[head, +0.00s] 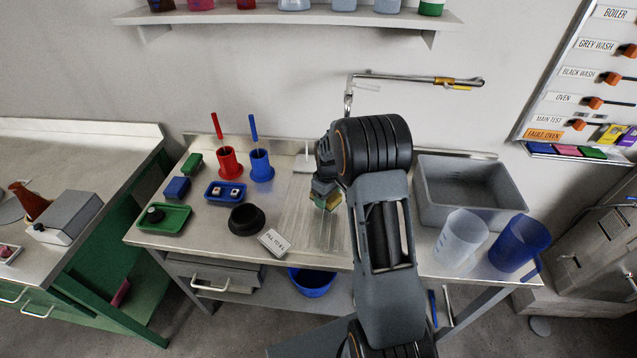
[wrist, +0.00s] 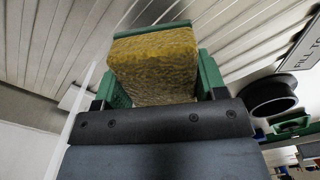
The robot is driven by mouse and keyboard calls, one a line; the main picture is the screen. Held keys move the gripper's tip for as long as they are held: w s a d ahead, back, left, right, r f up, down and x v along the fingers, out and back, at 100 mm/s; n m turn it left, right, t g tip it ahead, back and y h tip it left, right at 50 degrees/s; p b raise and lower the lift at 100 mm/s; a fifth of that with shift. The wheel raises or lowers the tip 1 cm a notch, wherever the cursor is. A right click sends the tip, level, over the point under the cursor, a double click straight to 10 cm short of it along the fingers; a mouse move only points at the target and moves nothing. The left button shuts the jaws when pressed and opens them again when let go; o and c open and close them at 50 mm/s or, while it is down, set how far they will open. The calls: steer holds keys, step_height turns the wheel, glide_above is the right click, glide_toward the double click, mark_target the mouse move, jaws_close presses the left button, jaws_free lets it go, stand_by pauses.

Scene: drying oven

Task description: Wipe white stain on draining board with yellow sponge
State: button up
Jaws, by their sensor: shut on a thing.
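My gripper (head: 325,195) is low over the draining board (head: 300,222), a ridged pale metal area in the middle of the bench. In the wrist view my gripper (wrist: 158,85) has its green fingers shut on the sides of the yellow sponge (wrist: 153,65), which has a thin dark green edge. The sponge (head: 332,202) shows only in part in the head view, beside my wrist. The ridges of the draining board (wrist: 60,35) run behind the sponge. I cannot tell whether the sponge touches the board. I cannot make out the white stain clearly; my arm hides part of the board.
A black bowl-like ring (head: 246,219) and a "FILL TO" card (head: 274,241) sit left of the board. Red (head: 229,162) and blue (head: 261,165) holders stand behind. The grey sink (head: 470,190) and two beakers (head: 462,238) are right. A tap (head: 410,78) reaches overhead.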

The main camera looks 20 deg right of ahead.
steer(key=shift+r+p, duration=1.1)
steer(key=shift+r, duration=1)
steer(key=shift+s+f, duration=0.1)
steer(key=shift+f, duration=0.05)
